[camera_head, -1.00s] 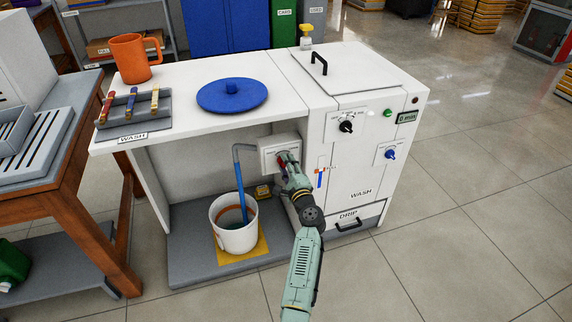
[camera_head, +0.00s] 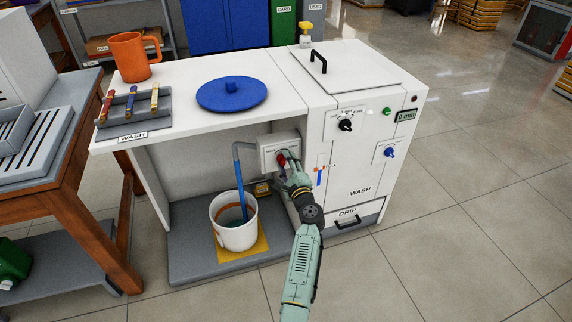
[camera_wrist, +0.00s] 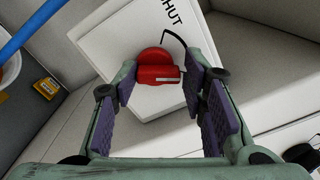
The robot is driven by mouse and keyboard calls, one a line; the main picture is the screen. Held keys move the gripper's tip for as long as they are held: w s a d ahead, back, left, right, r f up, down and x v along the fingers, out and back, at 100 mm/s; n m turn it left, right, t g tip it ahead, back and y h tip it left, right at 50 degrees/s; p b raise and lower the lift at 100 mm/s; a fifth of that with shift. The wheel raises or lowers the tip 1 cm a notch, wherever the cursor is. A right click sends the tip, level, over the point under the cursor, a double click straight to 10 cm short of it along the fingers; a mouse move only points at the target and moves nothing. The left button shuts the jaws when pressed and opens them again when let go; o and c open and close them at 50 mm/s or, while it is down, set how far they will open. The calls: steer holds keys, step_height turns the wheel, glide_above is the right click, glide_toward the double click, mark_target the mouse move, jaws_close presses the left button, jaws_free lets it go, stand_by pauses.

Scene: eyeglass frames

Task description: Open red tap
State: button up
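The red tap (camera_head: 282,160) is on a white box (camera_head: 268,148) under the counter, beside the big white machine. In the wrist view the red tap (camera_wrist: 156,62) is a round knob with a thick bar handle bearing a pale mark, and the letters "HUT" show on the box above it. My gripper (camera_head: 290,170) is just in front of the tap. In the wrist view my gripper (camera_wrist: 158,82) is open, its purple-padded fingers apart on either side of the bar. A gap shows between bar and pads; exact depth is unclear.
A blue hose (camera_head: 240,180) runs from a grey pipe into a white bucket (camera_head: 222,238) on a yellow mat, left of my arm. The machine's front (camera_head: 352,180) with knobs and drawer stands close to the right. Tiled floor at right is clear.

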steer(key=o, duration=0.3)
steer(key=shift+a+r, duration=0.1)
steer(key=shift+a, duration=0.05)
steer(key=shift+s+d+f, duration=0.2)
steer(key=shift+s+d, duration=0.05)
steer(key=shift+s, duration=0.2)
steer(key=v, duration=1.1)
steer(key=shift+r, duration=0.15)
stand_by(1.0)
